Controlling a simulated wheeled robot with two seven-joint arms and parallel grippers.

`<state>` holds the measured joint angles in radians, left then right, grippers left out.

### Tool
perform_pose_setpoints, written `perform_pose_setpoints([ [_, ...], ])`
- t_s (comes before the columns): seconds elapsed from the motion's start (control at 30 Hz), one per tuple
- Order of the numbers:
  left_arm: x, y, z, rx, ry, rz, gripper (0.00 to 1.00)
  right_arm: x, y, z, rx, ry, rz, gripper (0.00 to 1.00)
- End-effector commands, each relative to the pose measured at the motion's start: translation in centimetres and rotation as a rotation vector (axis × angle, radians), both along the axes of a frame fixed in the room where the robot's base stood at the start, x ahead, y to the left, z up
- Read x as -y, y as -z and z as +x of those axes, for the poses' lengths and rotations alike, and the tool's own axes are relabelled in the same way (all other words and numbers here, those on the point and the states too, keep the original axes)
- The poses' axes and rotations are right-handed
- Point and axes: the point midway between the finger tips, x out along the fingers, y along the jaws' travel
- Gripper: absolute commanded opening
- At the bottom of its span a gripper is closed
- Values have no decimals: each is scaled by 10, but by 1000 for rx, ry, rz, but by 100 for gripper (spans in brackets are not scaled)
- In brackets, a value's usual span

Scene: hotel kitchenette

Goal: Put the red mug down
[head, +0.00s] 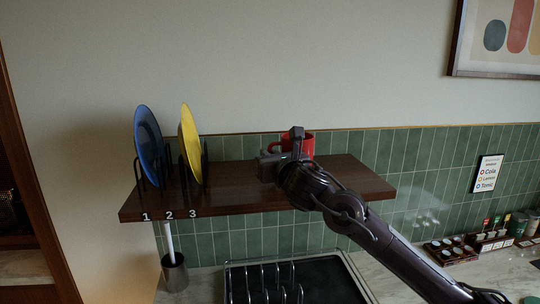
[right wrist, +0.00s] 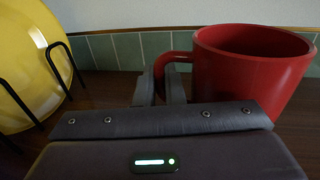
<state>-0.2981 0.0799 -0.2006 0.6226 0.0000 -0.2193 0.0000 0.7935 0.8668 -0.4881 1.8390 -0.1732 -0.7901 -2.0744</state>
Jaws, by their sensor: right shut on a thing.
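The red mug (head: 308,146) is upright at the dark wooden shelf (head: 350,182), behind my right gripper in the head view. It shows large in the right wrist view (right wrist: 250,75), with its handle towards the left. My right gripper (head: 283,145) is shut on the mug's handle; its fingers (right wrist: 160,88) stand on the handle in the right wrist view. The mug's base is hidden behind the gripper, so I cannot tell whether it touches the shelf. My left gripper is not in view.
A blue plate (head: 148,140) and a yellow plate (head: 190,143) stand in a black rack at the shelf's left, numbered 1, 2, 3. The shelf's right part is clear. Below are a metal rack (head: 290,268), a grey cup (head: 174,273) and a tray of small items (head: 450,252).

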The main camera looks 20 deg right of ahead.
Motion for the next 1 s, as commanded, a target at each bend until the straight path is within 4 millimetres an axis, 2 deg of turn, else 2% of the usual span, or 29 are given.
perform_pose_setpoints([
  [0.1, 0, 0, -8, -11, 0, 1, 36, 0, 2, -1, 5, 0, -1, 0],
  [0.43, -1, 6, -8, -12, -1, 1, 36, 0, 6, 0, 5, 0, 0, 0],
  [0.47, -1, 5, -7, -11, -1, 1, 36, 0, 6, 0, 2, 0, 0, 11],
  [0.6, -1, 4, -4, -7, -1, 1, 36, 0, 6, 0, 2, 0, 0, 30],
  [0.93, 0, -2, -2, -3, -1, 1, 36, 0, 1, 0, 2, 0, 0, 30],
  [1.0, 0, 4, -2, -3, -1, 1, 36, 1, 5, -7, 2, 1, -1, 30],
])
